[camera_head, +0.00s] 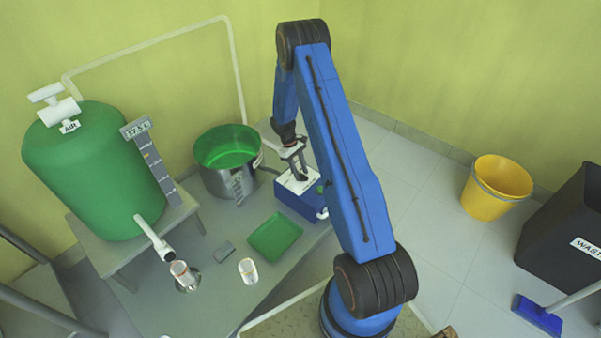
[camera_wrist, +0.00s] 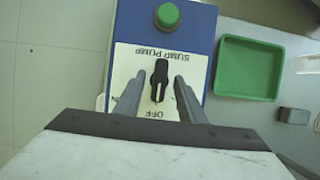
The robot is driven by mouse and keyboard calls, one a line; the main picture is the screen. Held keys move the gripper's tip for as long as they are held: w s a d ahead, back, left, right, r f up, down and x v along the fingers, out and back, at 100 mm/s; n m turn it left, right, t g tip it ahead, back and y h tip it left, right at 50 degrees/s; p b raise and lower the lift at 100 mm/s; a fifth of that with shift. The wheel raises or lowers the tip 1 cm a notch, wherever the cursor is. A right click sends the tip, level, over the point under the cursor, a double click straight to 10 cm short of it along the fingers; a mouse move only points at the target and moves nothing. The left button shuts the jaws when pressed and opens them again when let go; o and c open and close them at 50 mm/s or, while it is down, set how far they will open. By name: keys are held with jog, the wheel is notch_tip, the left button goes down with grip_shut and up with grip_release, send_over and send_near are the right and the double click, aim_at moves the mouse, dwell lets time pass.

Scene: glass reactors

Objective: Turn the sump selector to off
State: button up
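The blue sump pump box (camera_head: 294,208) stands on the grey table in the head view, with my gripper (camera_head: 297,170) pointing down over its white top. In the wrist view the box (camera_wrist: 195,20) carries a white plate with upside-down "SUMP PUMP" and "OFF" lettering. The black selector knob (camera_wrist: 160,78) sits on that plate, its long axis nearly upright in the picture. A pale line on its lower part points roughly towards "OFF". My gripper (camera_wrist: 156,84) is open, one finger on each side of the knob, with gaps visible. A green button (camera_wrist: 167,15) lies beyond the knob.
A green tray (camera_head: 274,237), a small grey block (camera_head: 224,251) and a white-labelled cup (camera_head: 248,271) are on the table near the box. A steel pot with green inside (camera_head: 215,182) stands left of it. A green tank (camera_head: 90,170) is further left.

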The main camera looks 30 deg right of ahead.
jog(key=shift+r, duration=0.1)
jog(key=v, duration=1.7)
jog(key=shift+r, duration=0.1)
jog(key=s+a+r+m+t, duration=0.1)
jog(key=s+a+r, duration=0.2)
jog(key=s+r, duration=0.5)
jog(key=s+a+r+t, duration=0.2)
jog(key=s+a+r, duration=0.1)
jog(key=r, duration=0.8)
jog(key=s+a+r+m+t, duration=0.1)
jog(key=s+a+r, duration=0.2)
jog(key=s+r, duration=0.5)
jog(key=s+a+r+t, duration=0.2)
jog(key=s+a+r, duration=0.1)
jog(key=s+r, duration=0.7)
jog(key=s+a+f+m+t, duration=0.1)
jog(key=s, duration=0.8)
jog(key=s+a+f+m+t+y, duration=0.1)
jog(key=s+a+t, duration=0.1)
jog(key=s, duration=0.7)
jog(key=shift+s+a+y, duration=0.2)
jog(key=shift+a+y, duration=0.1)
jog(key=shift+a, duration=0.05)
